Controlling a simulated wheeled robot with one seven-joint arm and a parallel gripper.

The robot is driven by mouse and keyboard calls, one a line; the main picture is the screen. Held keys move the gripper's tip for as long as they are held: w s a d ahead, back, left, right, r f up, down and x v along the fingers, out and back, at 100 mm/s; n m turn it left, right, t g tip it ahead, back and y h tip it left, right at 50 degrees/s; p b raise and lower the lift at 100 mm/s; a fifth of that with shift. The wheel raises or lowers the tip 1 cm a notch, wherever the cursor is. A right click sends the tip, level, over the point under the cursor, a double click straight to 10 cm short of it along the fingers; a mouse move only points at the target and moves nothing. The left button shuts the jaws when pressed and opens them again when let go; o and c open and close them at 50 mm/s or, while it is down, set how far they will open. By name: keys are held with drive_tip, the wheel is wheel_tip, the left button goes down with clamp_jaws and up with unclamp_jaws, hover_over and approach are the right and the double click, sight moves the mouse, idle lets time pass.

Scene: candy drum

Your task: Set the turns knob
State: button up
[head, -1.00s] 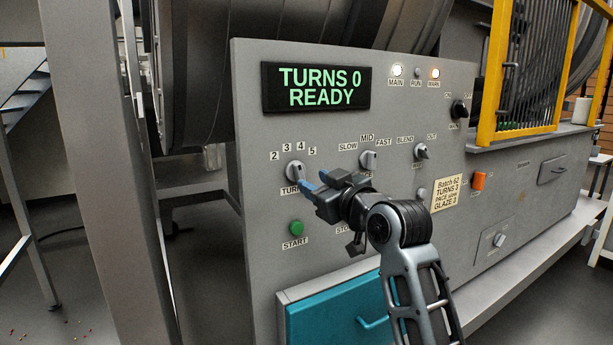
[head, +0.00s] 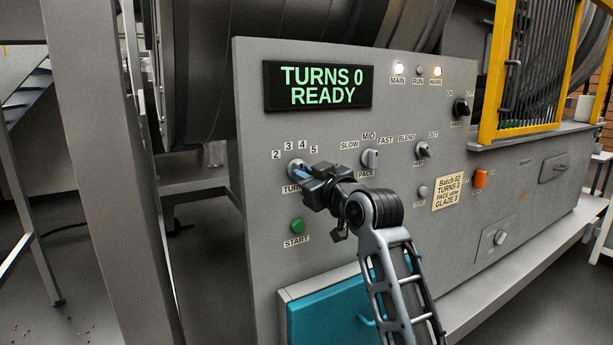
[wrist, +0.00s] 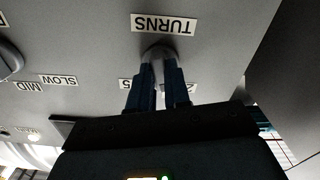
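The turns knob (head: 294,164) is a round grey knob on the grey panel, below the numbers 2, 3, 4 and 5 and above the TURNS label. My gripper (head: 303,173) is at this knob, its blue fingers on either side of the knob's grip. In the wrist view the picture is upside down, and the fingers (wrist: 159,72) close in on the knob (wrist: 158,52) with a narrow gap between them. The fingers hide the knob's pointer, so its setting cannot be read. The display (head: 318,86) reads TURNS 0 READY.
A batch card (head: 450,193) reads TURNS 3. The pace knob (head: 370,160) is right of my gripper, and the green start button (head: 297,226) is below it. A teal drawer (head: 325,310) is lower down. A yellow guard (head: 520,75) stands at the right.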

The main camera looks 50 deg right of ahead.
clamp_jaws()
drive_tip(key=n+b, duration=0.2)
drive_tip(key=n, duration=0.3)
drive_tip(key=shift+n, duration=0.4)
idle(0.4)
drive_tip(key=o, duration=0.5)
unclamp_jaws()
drive_tip(key=shift+o, duration=0.2)
